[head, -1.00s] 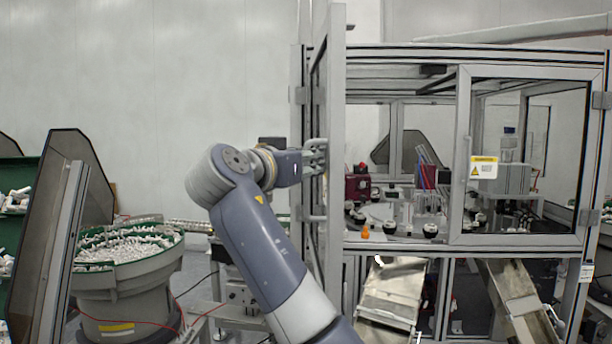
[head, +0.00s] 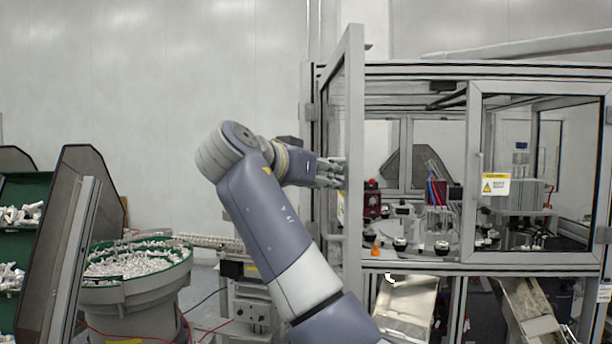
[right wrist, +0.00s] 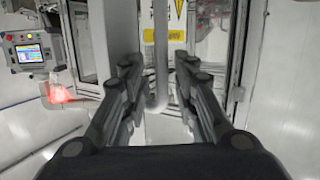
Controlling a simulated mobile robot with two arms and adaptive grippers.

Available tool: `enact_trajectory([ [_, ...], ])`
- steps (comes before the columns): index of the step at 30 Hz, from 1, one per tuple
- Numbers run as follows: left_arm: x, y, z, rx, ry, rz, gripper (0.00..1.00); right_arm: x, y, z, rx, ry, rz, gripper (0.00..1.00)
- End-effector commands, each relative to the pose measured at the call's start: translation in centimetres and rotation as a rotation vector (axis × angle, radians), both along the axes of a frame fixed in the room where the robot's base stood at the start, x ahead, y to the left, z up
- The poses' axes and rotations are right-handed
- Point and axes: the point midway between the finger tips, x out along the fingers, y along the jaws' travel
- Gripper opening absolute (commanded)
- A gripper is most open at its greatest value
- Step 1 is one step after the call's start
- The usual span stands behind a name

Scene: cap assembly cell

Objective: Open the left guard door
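The left guard door (head: 354,150) is a grey-framed glazed leaf on the left of the machine cabinet. It stands swung out towards me, seen nearly edge-on. My right gripper (head: 333,172) is beside its left-hand face, at the vertical handle, whose lower end (head: 335,238) shows below the fingers. In the right wrist view the handle bar (right wrist: 160,60) runs down between the fingers of my right gripper (right wrist: 157,75), with a gap on each side; the fingers are open. My left gripper is out of view.
The other guard door (head: 475,170), with a warning label, is closed at right. A feeder bowl (head: 135,270) of white parts and a dark panel (head: 70,240) stand left. In the wrist view a control screen (right wrist: 30,52) stands left.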

Motion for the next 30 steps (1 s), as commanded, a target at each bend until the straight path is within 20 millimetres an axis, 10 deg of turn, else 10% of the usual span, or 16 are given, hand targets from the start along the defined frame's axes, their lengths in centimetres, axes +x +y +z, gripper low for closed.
enact_trajectory([
  [30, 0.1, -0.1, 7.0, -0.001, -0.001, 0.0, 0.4, -1.6, 6.3, 1.3, -0.005, -0.026, 0.002, 0.29],
])
